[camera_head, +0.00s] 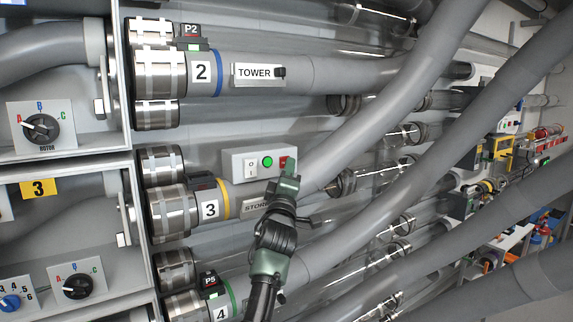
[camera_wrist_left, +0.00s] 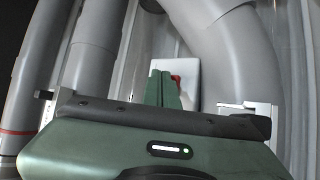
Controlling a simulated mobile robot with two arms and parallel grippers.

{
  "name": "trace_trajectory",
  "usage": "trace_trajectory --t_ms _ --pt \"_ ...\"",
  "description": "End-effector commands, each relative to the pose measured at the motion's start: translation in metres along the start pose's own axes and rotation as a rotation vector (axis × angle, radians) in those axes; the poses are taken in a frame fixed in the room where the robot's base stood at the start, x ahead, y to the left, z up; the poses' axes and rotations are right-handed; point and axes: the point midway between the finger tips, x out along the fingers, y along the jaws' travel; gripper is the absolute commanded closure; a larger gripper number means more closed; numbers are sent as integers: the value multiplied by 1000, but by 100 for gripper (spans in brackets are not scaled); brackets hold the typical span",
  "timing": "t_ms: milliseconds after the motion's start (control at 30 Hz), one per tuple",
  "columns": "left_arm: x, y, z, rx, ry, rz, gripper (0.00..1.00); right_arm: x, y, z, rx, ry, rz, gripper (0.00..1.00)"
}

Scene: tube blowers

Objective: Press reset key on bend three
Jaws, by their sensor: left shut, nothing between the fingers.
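Bend three is the grey tube labelled 3 (camera_head: 210,210), with a yellow ring and a partly covered label plate. Above it a light grey control box (camera_head: 231,164) carries a white rocker switch (camera_head: 251,167), a lit green button (camera_head: 267,161) and a red key (camera_head: 284,162) at its right end. My left gripper (camera_head: 289,178) is shut and empty, its tips at the red key and covering part of it. In the left wrist view the shut fingers (camera_wrist_left: 162,88) point at the box (camera_wrist_left: 187,72), and a bit of red (camera_wrist_left: 176,79) shows beside the tips. I cannot tell whether they touch. My right gripper is not in view.
Tube 2 (camera_head: 265,72) with its TOWER plate runs above, and tube 4 (camera_head: 221,314) lies below. Large grey bent tubes (camera_head: 400,185) pass close on the right. Cabinets with rotary knobs (camera_head: 41,128) stand at the left.

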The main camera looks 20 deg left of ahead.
Motion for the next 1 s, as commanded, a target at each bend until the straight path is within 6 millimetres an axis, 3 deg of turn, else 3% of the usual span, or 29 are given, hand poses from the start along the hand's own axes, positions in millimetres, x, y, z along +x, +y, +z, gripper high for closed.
trace_trajectory --t_ms 1000 --pt "-12 8 8 0 1 -1 100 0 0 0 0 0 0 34"
